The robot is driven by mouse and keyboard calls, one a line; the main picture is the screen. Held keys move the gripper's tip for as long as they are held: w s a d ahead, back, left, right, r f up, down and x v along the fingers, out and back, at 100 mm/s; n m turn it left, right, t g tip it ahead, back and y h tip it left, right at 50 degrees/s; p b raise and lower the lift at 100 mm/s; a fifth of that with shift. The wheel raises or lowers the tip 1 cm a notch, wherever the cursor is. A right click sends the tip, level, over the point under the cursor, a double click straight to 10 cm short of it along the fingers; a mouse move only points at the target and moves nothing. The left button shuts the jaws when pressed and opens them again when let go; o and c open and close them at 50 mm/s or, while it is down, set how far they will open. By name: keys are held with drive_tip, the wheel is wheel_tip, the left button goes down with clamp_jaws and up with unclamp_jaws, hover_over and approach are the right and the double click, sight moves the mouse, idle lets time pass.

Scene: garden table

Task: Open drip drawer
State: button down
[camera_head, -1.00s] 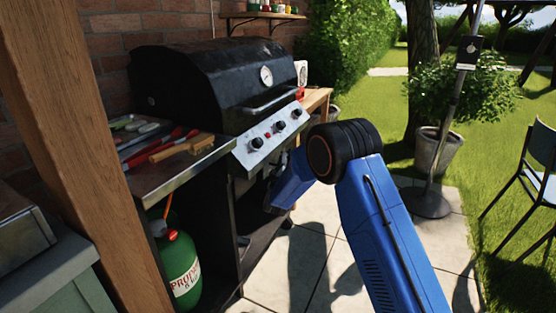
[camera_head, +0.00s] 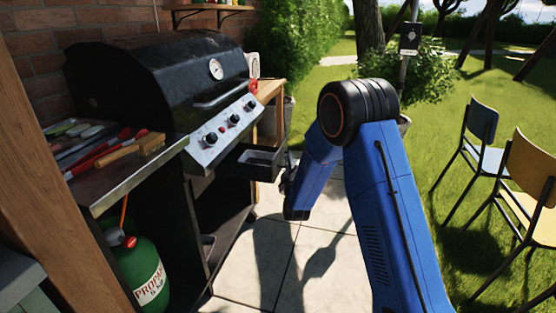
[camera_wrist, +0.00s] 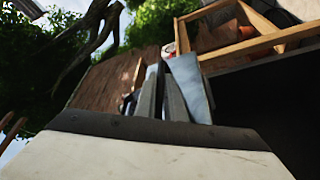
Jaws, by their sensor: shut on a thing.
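The drip drawer (camera_head: 252,162) is a dark, shallow open-topped tray. It sticks out from under the control panel (camera_head: 222,131) of the black grill in the head view. My gripper (camera_head: 287,172) is at the drawer's outer end, partly hidden by my blue arm. In the wrist view my gripper (camera_wrist: 165,92) has its two grey fingers close together, shut at the drawer's front. The drawer's handle between the fingers cannot be made out clearly.
The grill lid (camera_head: 160,82) is closed. A side shelf (camera_head: 110,178) holds several tools, with a green propane bottle (camera_head: 140,272) below. Chairs (camera_head: 530,185) stand at the right on the grass. The paving (camera_head: 255,270) before the grill has free room.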

drive_tip(key=shift+s+d, duration=0.3)
drive_tip(key=shift+d, duration=0.35)
drive_tip(key=c, duration=2.1)
unclamp_jaws()
drive_tip(key=v, duration=1.7)
drive_tip(key=shift+s+f, duration=0.1)
drive_tip(key=shift+s, duration=0.1)
